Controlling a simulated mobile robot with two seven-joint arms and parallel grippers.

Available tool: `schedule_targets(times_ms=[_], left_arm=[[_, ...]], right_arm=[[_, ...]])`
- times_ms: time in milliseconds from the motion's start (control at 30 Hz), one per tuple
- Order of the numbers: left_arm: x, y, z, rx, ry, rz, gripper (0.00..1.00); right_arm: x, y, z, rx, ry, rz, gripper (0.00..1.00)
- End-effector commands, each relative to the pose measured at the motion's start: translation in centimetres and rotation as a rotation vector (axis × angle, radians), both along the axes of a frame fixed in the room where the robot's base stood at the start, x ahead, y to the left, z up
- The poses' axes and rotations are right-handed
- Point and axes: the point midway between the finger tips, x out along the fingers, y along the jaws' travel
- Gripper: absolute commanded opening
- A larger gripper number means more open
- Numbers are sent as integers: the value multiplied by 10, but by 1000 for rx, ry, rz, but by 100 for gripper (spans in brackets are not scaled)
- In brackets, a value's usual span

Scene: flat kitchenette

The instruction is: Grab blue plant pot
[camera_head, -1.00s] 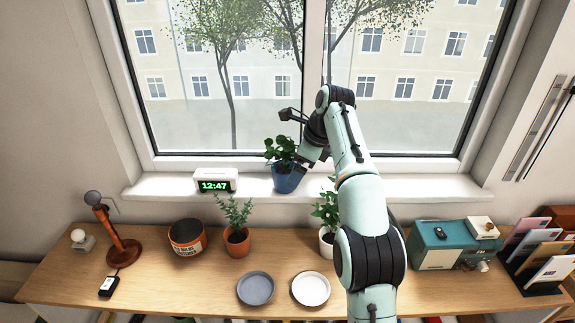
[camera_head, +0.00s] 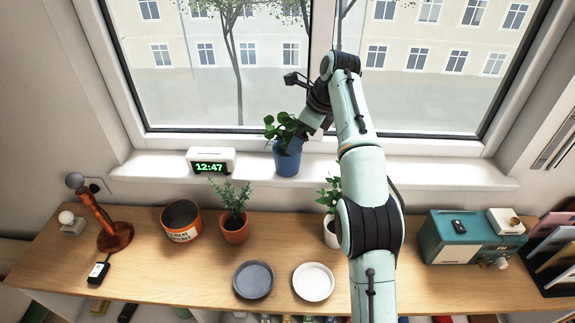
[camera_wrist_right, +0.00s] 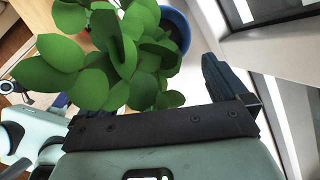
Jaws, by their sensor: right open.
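The blue plant pot (camera_head: 287,161) with a leafy green plant stands upright on the white windowsill, right of the clock. In the right wrist view its blue rim (camera_wrist_right: 180,27) shows at the top, and the leaves cover much of the picture. My right gripper (camera_head: 300,137) is open at the pot's upper right side, by the leaves. In the wrist view one finger stands clear to the right of the plant; the other is largely hidden by leaves. Whether a finger touches the pot I cannot tell. My left gripper is not in view.
A digital clock (camera_head: 211,161) stands left on the windowsill (camera_head: 420,173). Below, the desk holds an orange-potted plant (camera_head: 234,228), a white-potted plant (camera_head: 331,232), a round tin (camera_head: 181,221), two plates and a teal box (camera_head: 470,236). The window is close behind the pot.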

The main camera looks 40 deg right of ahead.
Motion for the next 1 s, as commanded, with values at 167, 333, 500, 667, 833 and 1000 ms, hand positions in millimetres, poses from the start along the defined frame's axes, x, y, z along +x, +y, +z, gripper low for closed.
schedule_targets(times_ms=[167,333,500,667,833,1000], left_arm=[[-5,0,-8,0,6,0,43],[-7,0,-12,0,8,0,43],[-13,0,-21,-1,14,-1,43],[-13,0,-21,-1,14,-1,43],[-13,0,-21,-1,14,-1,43],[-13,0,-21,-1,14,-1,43]], right_arm=[[8,2,-18,-2,0,-1,100],[24,4,-37,-2,2,-2,100],[32,6,-56,-1,2,0,100],[34,6,-58,-2,-2,0,100],[34,6,-57,-2,-2,0,87],[34,7,-57,-1,-1,1,32]])
